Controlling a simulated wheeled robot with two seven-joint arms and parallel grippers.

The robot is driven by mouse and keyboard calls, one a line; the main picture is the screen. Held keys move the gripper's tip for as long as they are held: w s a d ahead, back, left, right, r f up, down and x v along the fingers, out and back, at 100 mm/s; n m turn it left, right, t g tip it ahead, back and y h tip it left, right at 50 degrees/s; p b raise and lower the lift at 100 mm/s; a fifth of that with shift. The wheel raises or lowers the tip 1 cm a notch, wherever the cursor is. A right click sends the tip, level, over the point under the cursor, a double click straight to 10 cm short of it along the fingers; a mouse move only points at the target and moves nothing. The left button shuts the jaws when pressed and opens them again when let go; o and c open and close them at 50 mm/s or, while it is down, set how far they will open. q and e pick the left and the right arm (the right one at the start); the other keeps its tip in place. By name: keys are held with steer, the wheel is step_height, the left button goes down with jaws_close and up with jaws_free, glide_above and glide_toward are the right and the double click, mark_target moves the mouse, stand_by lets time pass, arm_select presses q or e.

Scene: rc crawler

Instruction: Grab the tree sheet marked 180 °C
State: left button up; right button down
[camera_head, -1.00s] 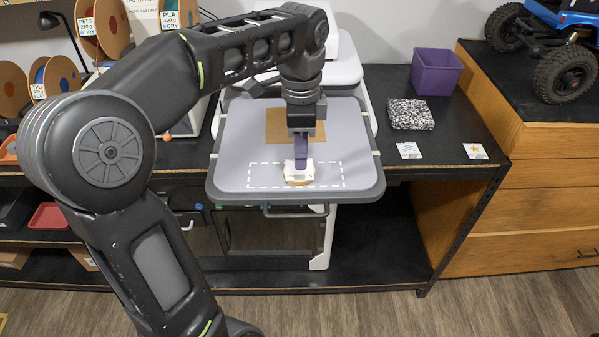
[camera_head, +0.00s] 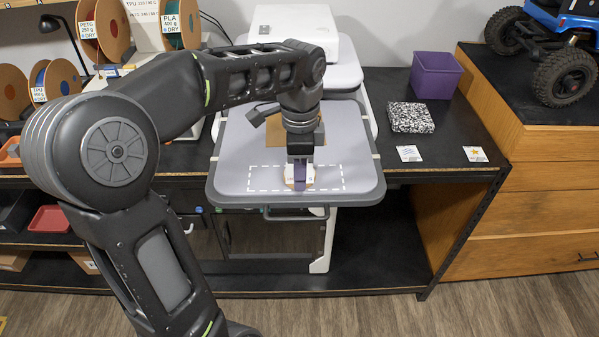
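No sheet with a readable tree or 180 °C mark shows. Two small white cards lie at the front right of the black bench: one with wavy lines (camera_head: 409,153), one with an orange star (camera_head: 475,154). My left gripper (camera_head: 300,184) points down at a small white and orange piece (camera_head: 311,178) inside the dashed white rectangle on the grey tray (camera_head: 236,150). My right gripper is not in view.
A brown square (camera_head: 275,131) lies on the tray, partly behind my arm. A speckled block (camera_head: 411,117) and a purple bin (camera_head: 436,74) stand at right on the bench. Filament spools (camera_head: 100,28) stand at left. A blue crawler (camera_head: 565,50) stands on the wooden cabinet.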

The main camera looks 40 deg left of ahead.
arm_select(q)
steer(key=shift+c, duration=0.6)
jaws_close()
